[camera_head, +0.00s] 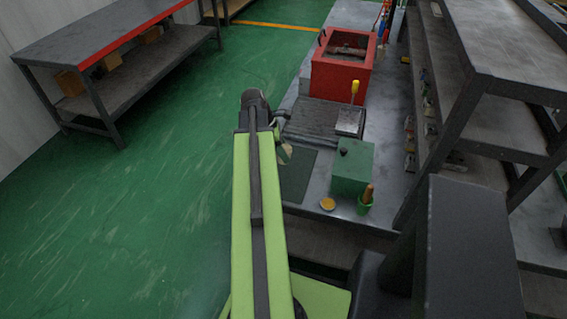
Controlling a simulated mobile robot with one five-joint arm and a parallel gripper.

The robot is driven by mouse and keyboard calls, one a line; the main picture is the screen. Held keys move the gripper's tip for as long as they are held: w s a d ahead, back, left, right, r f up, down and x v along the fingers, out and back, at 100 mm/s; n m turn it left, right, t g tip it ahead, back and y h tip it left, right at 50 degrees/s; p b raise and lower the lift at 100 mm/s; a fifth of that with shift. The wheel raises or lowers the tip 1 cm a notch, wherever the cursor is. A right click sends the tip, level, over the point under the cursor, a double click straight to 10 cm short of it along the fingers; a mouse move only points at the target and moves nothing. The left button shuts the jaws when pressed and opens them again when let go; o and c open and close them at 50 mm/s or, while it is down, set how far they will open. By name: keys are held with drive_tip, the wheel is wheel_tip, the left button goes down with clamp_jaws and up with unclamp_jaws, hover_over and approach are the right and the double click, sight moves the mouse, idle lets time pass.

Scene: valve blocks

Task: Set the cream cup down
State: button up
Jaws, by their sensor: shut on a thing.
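My arm reaches forward, and my gripper (279,137) at its end is small and partly hidden behind the arm. It is shut on a small pale thing, which looks like the cream cup (286,153), beside the left edge of the grey workbench (312,190). Most of the cup is hidden by the arm and gripper. A dark green mat (297,175) lies on the bench just right of and below it. I cannot tell the cup's height above the bench.
On the bench stand a green box (352,167) with a dark knob, a yellow dish (327,204), a green pot (364,206) with a brown handle, a dark tray (325,117), a yellow-handled tool (355,90) and a red bin (342,78). Shelving (470,95) borders the right.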

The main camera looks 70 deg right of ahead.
wheel_tip(320, 180, down, 4)
drive_tip(key=b, duration=0.4)
drive_tip(key=shift+w+f, duration=0.1)
drive_tip(key=shift+f, duration=0.1)
drive_tip(key=shift+r, duration=0.2)
drive_tip(key=shift+f, duration=0.15)
drive_tip(key=o, duration=1.5)
drive_tip(key=shift+r+p, duration=0.35)
drive_tip(key=shift+r, duration=0.05)
drive_tip(key=p+v, duration=1)
drive_tip(key=v, duration=0.1)
drive_tip(key=shift+w+r+p, duration=0.2)
drive_tip(key=shift+p, duration=0.1)
